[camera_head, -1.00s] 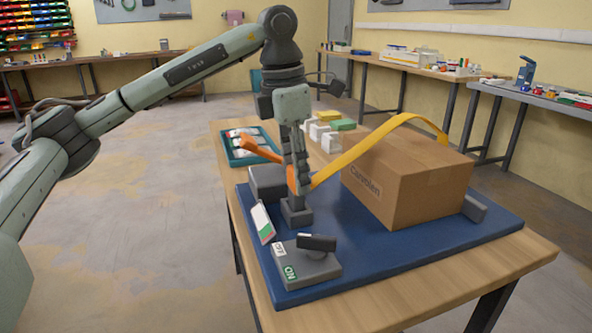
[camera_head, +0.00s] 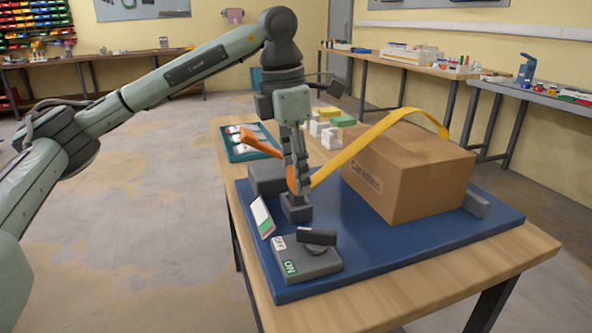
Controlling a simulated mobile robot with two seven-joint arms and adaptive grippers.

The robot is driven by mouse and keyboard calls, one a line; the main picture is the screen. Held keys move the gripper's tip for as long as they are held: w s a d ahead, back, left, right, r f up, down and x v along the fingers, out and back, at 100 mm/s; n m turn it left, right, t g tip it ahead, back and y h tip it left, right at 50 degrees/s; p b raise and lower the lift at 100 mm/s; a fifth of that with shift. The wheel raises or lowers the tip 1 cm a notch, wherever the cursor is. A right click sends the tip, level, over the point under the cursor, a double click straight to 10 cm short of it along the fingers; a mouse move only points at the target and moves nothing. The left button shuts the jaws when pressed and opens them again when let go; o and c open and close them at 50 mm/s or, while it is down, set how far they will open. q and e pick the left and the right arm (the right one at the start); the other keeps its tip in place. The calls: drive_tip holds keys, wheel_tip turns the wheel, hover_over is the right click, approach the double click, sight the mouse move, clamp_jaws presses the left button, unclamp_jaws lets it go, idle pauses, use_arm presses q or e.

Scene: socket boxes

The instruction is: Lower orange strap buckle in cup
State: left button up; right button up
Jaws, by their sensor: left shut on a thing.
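My left gripper (camera_head: 297,186) points down over the blue mat and is shut on the orange strap buckle (camera_head: 291,178), which shows between and beside its fingers. An orange strap tail (camera_head: 259,143) sticks out to the upper left. The yellow strap (camera_head: 372,137) runs from the gripper up over the cardboard box (camera_head: 420,178). A small dark grey square holder (camera_head: 296,212), which looks like the cup, stands directly below the fingers. Its opening is hidden, so I cannot tell whether the buckle is inside it. My right gripper is out of view.
A grey switch box (camera_head: 308,261) with a dark handle and an ON label sits at the blue mat's (camera_head: 390,255) front left. A small tilted panel (camera_head: 262,217) stands beside it. A dark grey block (camera_head: 266,179) is behind the gripper. White and green blocks (camera_head: 325,130) lie farther back.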

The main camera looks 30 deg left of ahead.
use_arm(q)
drive_tip(key=shift+f, duration=0.25)
drive_tip(key=o, duration=1.3)
drive_tip(key=shift+o, duration=0.2)
wheel_tip(320, 180, up, 12)
drive_tip(key=s+a, duration=0.1)
